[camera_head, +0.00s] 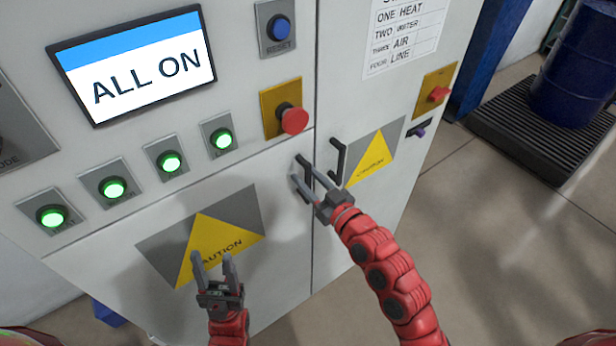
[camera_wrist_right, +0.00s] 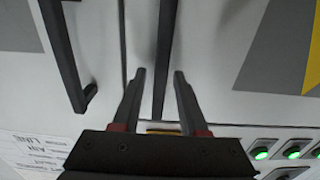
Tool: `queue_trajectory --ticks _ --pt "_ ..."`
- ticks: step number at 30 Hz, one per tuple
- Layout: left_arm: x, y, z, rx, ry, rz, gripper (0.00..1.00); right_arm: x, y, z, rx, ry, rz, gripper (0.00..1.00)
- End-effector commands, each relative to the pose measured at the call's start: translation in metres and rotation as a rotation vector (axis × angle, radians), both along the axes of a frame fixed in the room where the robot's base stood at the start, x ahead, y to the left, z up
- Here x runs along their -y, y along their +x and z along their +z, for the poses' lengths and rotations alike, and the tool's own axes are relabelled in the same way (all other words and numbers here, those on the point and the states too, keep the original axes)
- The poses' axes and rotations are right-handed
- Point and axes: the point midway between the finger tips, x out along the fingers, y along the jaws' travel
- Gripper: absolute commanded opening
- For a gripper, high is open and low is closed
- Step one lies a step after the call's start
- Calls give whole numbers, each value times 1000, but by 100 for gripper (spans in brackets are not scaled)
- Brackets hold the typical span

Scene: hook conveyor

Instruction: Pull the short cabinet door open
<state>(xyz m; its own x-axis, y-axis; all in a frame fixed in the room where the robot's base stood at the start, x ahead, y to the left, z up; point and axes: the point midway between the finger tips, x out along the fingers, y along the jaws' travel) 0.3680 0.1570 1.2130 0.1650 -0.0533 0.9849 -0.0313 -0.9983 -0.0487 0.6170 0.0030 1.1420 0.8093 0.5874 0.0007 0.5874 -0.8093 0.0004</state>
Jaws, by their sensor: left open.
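The short cabinet door (camera_head: 285,262), below the row of green buttons, looks closed and flush with the cabinet front. Its dark handle (camera_head: 302,160) is at the door's upper right, partly hidden by my right gripper (camera_head: 307,177). In the right wrist view the handle (camera_wrist_right: 166,50) stands between the two spread fingertips of my right gripper (camera_wrist_right: 159,77), with gaps on both sides. My right gripper is open. My left gripper (camera_head: 213,258) is open and empty, in front of the caution sign on the short door.
The taller right door's handle (camera_head: 337,160) is close beside my right gripper; it also shows in the right wrist view (camera_wrist_right: 66,50). A red emergency button (camera_head: 294,121) sticks out above. A blue barrel (camera_head: 575,65) stands on a black pallet at the far right. Floor on the right is clear.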

Motion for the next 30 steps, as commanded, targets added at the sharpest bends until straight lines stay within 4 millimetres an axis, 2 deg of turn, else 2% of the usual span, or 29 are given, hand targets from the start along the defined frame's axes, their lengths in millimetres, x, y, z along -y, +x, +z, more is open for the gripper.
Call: queue_trajectory --ticks 1,6,30 --pt "0 0 0 0 0 0 50 0 0 0 0 0 0 31" --pt "0 0 0 0 0 0 50 0 0 0 0 0 0 1" --pt "0 0 0 0 0 0 50 0 0 0 0 0 0 0"
